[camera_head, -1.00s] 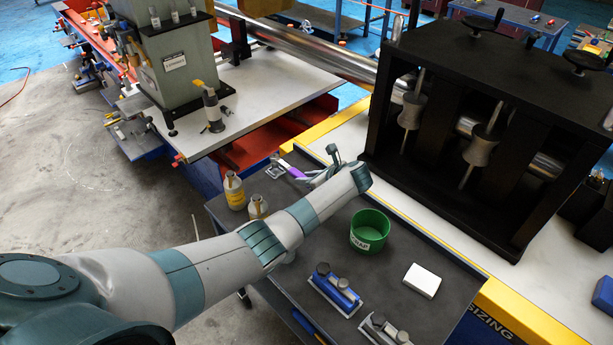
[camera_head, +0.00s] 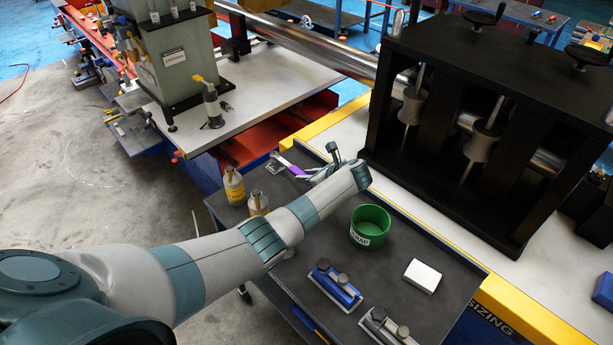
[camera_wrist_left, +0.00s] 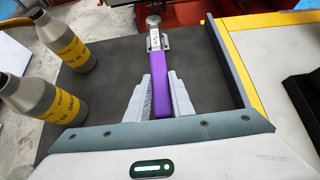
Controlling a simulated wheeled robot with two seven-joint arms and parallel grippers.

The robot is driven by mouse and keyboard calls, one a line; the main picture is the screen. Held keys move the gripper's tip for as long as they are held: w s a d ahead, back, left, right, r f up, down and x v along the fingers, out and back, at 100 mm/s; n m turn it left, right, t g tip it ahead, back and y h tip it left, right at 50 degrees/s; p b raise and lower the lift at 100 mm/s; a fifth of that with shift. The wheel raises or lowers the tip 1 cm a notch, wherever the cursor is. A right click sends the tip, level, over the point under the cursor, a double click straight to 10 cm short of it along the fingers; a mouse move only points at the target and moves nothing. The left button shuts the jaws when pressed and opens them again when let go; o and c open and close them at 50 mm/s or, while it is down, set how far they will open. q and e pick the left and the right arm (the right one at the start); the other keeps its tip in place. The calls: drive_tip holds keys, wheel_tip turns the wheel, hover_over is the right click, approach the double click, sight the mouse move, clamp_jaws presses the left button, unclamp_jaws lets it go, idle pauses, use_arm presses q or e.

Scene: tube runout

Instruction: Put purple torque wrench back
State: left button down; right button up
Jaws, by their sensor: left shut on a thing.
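The purple torque wrench (camera_wrist_left: 161,82) lies between the fingers of my left gripper (camera_wrist_left: 160,98) in the left wrist view, its purple handle toward the gripper and its metal head pointing away. The gripper is shut on the handle. The metal head end is over or at a small grey holder (camera_wrist_left: 166,41) near the far edge of the dark cart top; whether it rests in it I cannot tell. In the head view the purple handle (camera_head: 293,169) shows at the cart's far left corner, beside my left gripper (camera_head: 312,174), partly hidden by my arm. My right gripper is not in view.
Two bottles with yellow labels (camera_head: 234,186) (camera_head: 258,203) stand left of my left arm on the cart top (camera_head: 395,255). A green bin (camera_head: 370,227), a blue tool on a stand (camera_head: 336,286), and a white block (camera_head: 423,276) are right of it. A black roller frame (camera_head: 480,120) stands behind.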

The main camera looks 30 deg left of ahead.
use_arm(q)
drive_tip(key=shift+f+b, duration=0.4)
drive_tip(key=shift+f, duration=0.45)
drive_tip(key=shift+r, duration=0.1)
drive_tip(key=c, duration=1)
unclamp_jaws()
drive_tip(key=shift+d, duration=0.1)
drive_tip(key=shift+s+d+r+p, duration=0.15)
drive_tip(key=shift+d+r+p, duration=0.2)
drive_tip(key=shift+p, duration=0.35)
drive_tip(key=shift+p+v, duration=2.4)
drive_tip(key=shift+d, duration=0.1)
drive_tip(key=b+v, duration=0.3)
drive_tip(key=v, duration=1.4)
drive_tip(key=shift+b, duration=0.3)
